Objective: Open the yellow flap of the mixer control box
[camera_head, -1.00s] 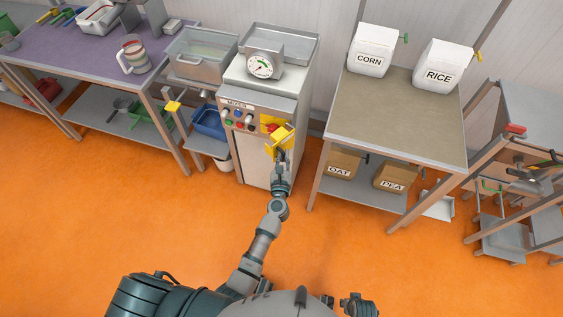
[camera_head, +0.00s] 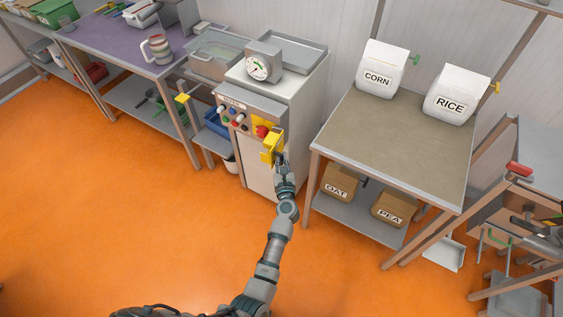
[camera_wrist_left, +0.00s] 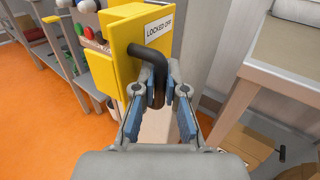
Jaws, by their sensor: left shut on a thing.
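The mixer control box (camera_head: 232,128) stands at the middle of the head view, with knobs and buttons on its front. Its yellow flap (camera_head: 271,148) stands out from the front, showing a yellow recess with a red part beside it. My left gripper (camera_head: 280,160) is at the flap. In the wrist view its blue-padded fingers (camera_wrist_left: 158,92) are closed around the dark handle. My right gripper is not in view.
A table (camera_head: 400,135) with CORN and RICE bags stands to the right, with OAT and PEA boxes on its lower shelf. A purple-topped table (camera_head: 110,45) stands to the left. The orange floor (camera_head: 130,225) in front is clear.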

